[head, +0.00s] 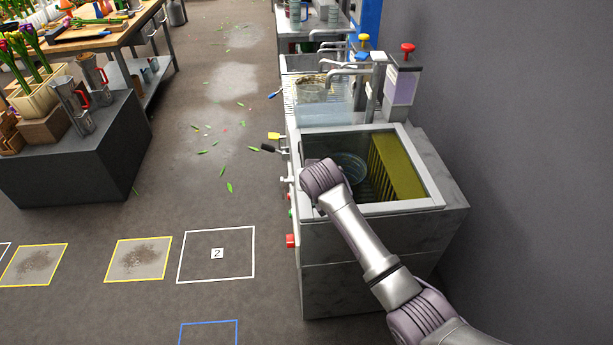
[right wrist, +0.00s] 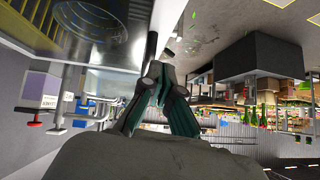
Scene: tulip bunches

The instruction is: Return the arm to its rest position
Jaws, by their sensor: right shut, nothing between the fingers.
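My right arm (head: 358,238) reaches in from the lower right over the near corner of a grey sink unit (head: 335,285). Its wrist end is above the near left rim of the basin, and the gripper itself is hidden in the head view. In the right wrist view my right gripper (right wrist: 166,68) is shut, with its dark fingers together and nothing between them. It points past the basin's edge. My left gripper does not show.
The basin holds a round glassy shape (head: 350,168) and a yellow ribbed panel (head: 397,168). A dispenser with a red knob (head: 403,85) stands behind. Open floor with a white square marked 2 (head: 217,268) lies left. A dark block (head: 75,160) carries pitchers and potted tulips.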

